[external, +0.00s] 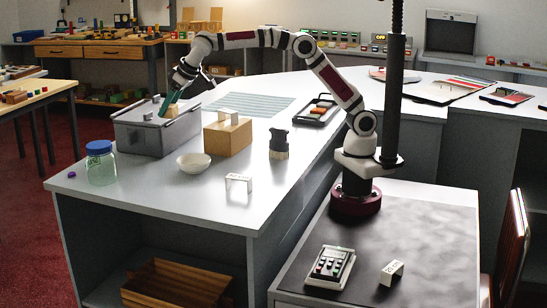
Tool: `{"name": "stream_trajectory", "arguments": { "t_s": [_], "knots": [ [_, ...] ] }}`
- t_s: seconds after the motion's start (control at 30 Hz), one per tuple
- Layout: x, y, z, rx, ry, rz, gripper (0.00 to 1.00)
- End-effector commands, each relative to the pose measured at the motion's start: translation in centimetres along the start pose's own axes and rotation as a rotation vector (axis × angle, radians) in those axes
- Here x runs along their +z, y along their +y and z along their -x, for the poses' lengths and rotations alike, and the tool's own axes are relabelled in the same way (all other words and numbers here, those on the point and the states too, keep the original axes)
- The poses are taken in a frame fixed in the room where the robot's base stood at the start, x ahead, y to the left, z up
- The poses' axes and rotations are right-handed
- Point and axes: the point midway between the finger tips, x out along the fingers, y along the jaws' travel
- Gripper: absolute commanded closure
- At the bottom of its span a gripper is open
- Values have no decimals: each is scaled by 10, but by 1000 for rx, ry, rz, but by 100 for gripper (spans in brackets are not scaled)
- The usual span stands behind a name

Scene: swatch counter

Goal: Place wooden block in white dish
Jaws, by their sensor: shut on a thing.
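My gripper (170,105) has teal fingers and is at the far left end of the counter, just above the top of a grey metal box. It is shut on a small tan wooden block (172,111), which is partly hidden by the fingers. I cannot tell whether the block touches the box top. The white dish (194,163) is a small round bowl on the counter, in front and to the right of the grey box. It looks empty.
The grey box (142,138) stands at the counter's left. A larger wooden box (228,138) stands behind the dish. A blue-lidded jar (100,163), a dark grey device (279,144), a white label stand (239,182) and a black tray (318,112) are also there.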

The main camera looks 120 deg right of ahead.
Motion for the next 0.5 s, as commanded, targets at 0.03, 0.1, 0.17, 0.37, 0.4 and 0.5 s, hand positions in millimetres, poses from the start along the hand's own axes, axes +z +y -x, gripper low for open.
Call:
{"name": "stream_trajectory", "arguments": {
  "t_s": [0.03, 0.1, 0.17, 0.37, 0.4, 0.5],
  "knots": [
    [9, 14, 14, 10, 2, -16, 99],
    [23, 30, 27, 22, 2, -37, 99],
    [34, 40, 35, 29, 2, -51, 99],
    [54, 33, 33, 37, -2, -62, 99],
    [58, 21, 26, 36, -2, -61, 99],
    [67, -12, 9, 37, -2, -59, 99]
  ]
}}
